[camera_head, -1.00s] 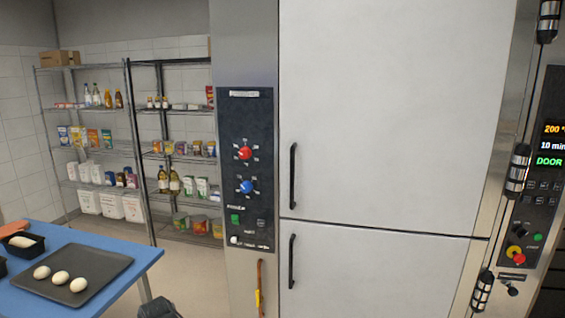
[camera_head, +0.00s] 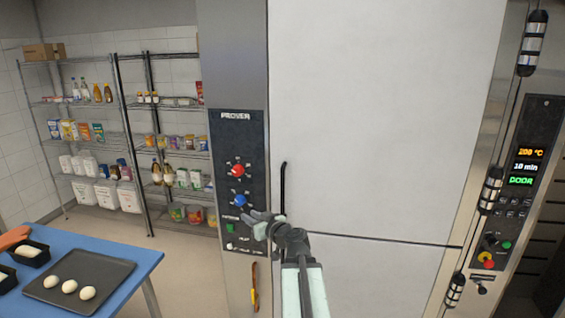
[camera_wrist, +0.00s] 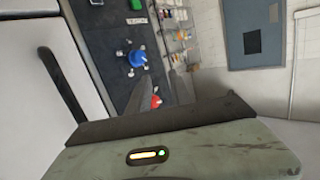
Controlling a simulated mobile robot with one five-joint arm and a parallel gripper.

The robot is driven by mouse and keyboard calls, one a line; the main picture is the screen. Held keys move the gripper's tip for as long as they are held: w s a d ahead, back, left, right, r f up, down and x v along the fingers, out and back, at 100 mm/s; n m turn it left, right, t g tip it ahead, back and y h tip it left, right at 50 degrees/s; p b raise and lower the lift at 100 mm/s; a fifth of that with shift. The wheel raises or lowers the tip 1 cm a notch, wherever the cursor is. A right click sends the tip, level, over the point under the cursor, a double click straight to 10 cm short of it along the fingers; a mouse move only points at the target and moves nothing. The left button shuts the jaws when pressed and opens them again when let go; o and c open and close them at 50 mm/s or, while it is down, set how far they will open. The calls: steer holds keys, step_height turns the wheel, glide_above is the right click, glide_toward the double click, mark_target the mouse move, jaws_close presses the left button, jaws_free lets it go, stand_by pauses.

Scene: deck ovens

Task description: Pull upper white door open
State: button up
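The upper white door (camera_head: 380,110) is a tall flat panel that looks shut, with a thin dark seam along its bottom edge. Its black vertical bar handle (camera_head: 283,187) is near the left edge; my arm hides its lower end in the head view. In the wrist view a dark bar handle (camera_wrist: 64,84) on a white door lies left of my fingers, apart from them. My gripper (camera_head: 256,222) is in front of the control panel's lower part, just left of the handle's lower end. Its fingers (camera_wrist: 160,92) are apart and empty.
A black control panel (camera_head: 238,140) with red and blue knobs is left of the door. The lower white door (camera_head: 380,280) is below. An oven control panel (camera_head: 520,190) is at right. A blue table (camera_head: 135,265) with a dark tray stands at left, before shelves (camera_head: 125,120).

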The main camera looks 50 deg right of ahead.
mark_target(284, 185)
steer(key=s+d+r+m+h+p, duration=0.1)
steer(key=s+d+r+h, duration=0.25)
steer(key=d, duration=0.25)
steer(key=s+d+r+m+h+p, duration=0.1)
steer(key=s+d+r+m+h, duration=0.1)
steer(key=s+d+r, duration=0.35)
steer(key=x, duration=0.3)
steer(key=f+x, duration=0.1)
steer(key=x, duration=0.5)
steer(key=shift+w+d+f, duration=0.2)
steer(key=shift+w+f, duration=0.1)
steer(key=shift+f, duration=0.05)
steer(key=shift+s, duration=0.1)
jaws_close()
